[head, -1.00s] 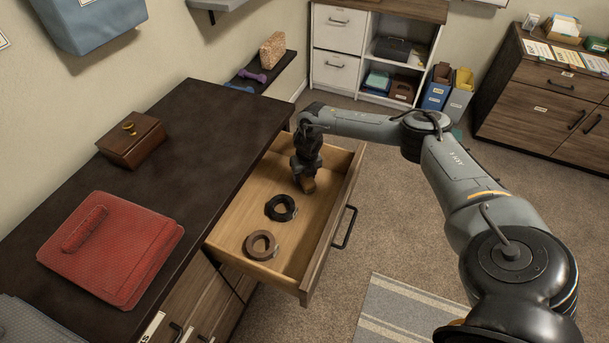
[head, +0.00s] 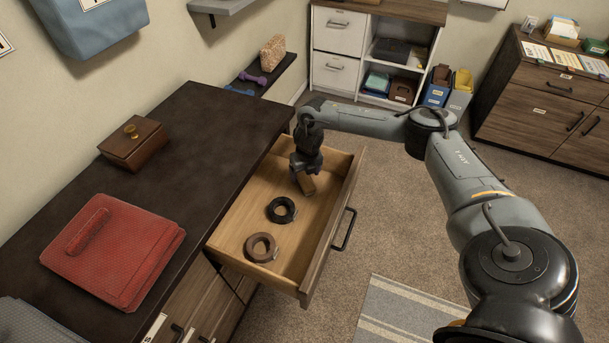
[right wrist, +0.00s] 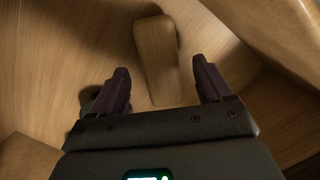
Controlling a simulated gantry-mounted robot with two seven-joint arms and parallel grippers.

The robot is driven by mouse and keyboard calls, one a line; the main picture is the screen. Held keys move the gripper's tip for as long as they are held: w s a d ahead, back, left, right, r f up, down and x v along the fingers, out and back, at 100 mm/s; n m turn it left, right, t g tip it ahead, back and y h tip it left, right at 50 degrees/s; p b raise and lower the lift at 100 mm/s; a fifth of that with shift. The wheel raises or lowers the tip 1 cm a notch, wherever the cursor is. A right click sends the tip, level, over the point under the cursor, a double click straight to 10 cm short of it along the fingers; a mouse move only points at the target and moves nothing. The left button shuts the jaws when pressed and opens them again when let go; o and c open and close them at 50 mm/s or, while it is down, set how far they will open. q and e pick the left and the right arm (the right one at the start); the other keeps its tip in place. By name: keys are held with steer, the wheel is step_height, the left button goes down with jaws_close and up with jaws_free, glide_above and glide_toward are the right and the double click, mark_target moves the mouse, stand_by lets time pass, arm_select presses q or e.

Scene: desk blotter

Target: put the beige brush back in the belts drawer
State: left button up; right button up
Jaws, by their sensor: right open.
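The beige brush (head: 307,186), a light brown wooden block shape, lies in the open drawer (head: 233,235) towards its far end. In the right wrist view the brush (right wrist: 155,52) rests on the drawer floor, its near end reaching between and beyond my open fingertips. My right gripper (head: 305,168) is just above the brush, pointing down into the drawer; it also shows in the right wrist view (right wrist: 162,80), with gaps between both fingers and the brush. A coiled black belt (head: 281,210) and a coiled brown belt (head: 261,247) lie nearer in the drawer. My left gripper is out of view.
The dark desk top (head: 205,150) runs left of the drawer, holding a wooden box (head: 135,147) and a red folder-like case (head: 115,250). The drawer front with its handle (head: 344,229) stands on the right.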

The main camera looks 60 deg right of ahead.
mark_target(306, 179)
step_height(306, 179, up, 9)
steer(key=s+p, duration=0.1)
steer(key=p, duration=0.1)
steer(key=shift+a+f, duration=0.15)
steer(key=shift+a, duration=0.2)
